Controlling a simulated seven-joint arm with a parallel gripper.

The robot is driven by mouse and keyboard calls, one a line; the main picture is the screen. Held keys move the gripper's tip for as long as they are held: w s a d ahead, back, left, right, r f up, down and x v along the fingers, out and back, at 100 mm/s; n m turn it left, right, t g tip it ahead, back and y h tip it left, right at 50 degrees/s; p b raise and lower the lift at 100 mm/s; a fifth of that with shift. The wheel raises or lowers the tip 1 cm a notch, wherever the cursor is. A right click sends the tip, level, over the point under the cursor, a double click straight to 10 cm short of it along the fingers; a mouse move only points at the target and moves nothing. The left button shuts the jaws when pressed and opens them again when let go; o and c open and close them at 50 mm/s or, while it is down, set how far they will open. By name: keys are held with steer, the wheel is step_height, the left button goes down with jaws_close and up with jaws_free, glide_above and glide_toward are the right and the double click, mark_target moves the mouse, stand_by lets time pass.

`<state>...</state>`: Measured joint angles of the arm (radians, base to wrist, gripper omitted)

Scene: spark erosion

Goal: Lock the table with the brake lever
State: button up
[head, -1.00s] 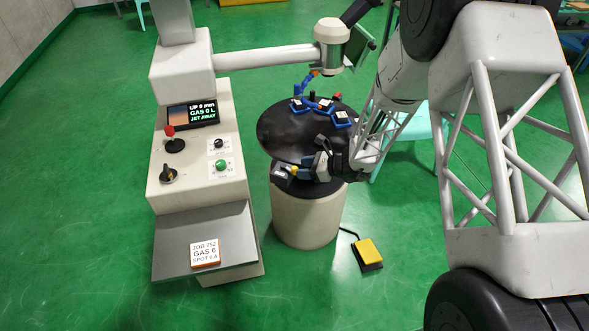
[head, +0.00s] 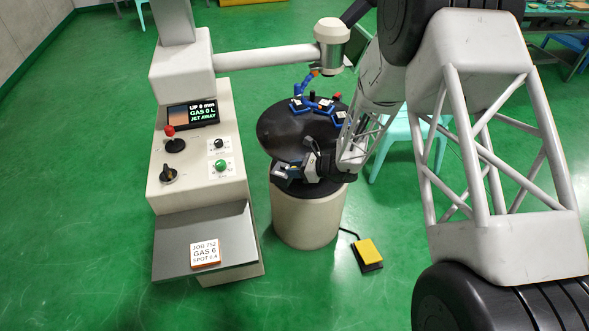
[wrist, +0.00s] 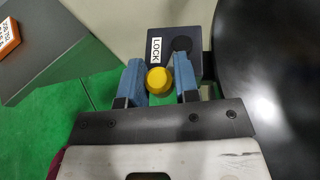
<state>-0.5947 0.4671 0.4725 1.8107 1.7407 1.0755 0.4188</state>
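The brake lever shows as a yellow round knob (wrist: 158,80) beside a dark block (wrist: 188,40) with a white LOCK label (wrist: 155,50), at the rim of the round black table (wrist: 285,70). In the wrist view my gripper (wrist: 160,78) has its two blue fingers apart, one on each side of the knob. I cannot tell whether they touch it. In the head view my gripper (head: 296,172) is low at the near edge of the table (head: 280,130), and the knob is hidden there.
A grey console (head: 200,150) with a screen (head: 192,115), knobs and a job card (head: 205,254) stands to the left. A horizontal arm (head: 270,58) crosses behind the table. Blue clamps (head: 318,106) sit on the table. A yellow pedal (head: 368,250) lies on the floor.

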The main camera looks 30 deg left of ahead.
steer(key=shift+c, duration=0.7)
steer(key=shift+w, duration=0.15)
steer(key=shift+w+n+g, duration=0.25)
steer(key=shift+n+g, duration=0.65)
steer(key=shift+g, duration=0.2)
steer(key=o, duration=0.9)
steer(key=shift+c, duration=0.2)
steer(key=shift+w+d, duration=0.1)
steer(key=shift+d, duration=0.1)
